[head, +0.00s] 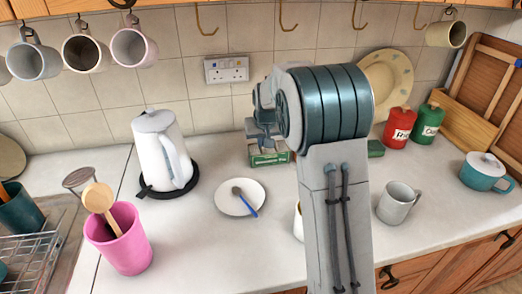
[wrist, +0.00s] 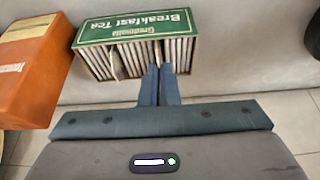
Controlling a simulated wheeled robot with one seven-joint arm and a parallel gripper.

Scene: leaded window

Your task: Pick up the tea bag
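A green tea box (wrist: 135,28) marked "Breakfast Tea" shows in the wrist view, its lettering upside down. A row of pale tea bags (wrist: 182,53) stands along its open side, and one bag left of my fingers leans. My gripper (wrist: 160,70) has its two dark fingers close together, with their tips at the row of bags. Whether a bag is pinched in the narrow gap is unclear. In the head view the tea box (head: 268,157) stands near the back wall, just left of my arm, which partly hides it. My gripper (head: 266,135) is above it, mostly hidden.
A white kettle (head: 163,150) and a white saucer (head: 228,202) with a spoon are left of my arm. A grey mug (head: 397,203) and red canister (head: 399,128) are right. An orange box (wrist: 35,70) is close beside the tea box in the wrist view.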

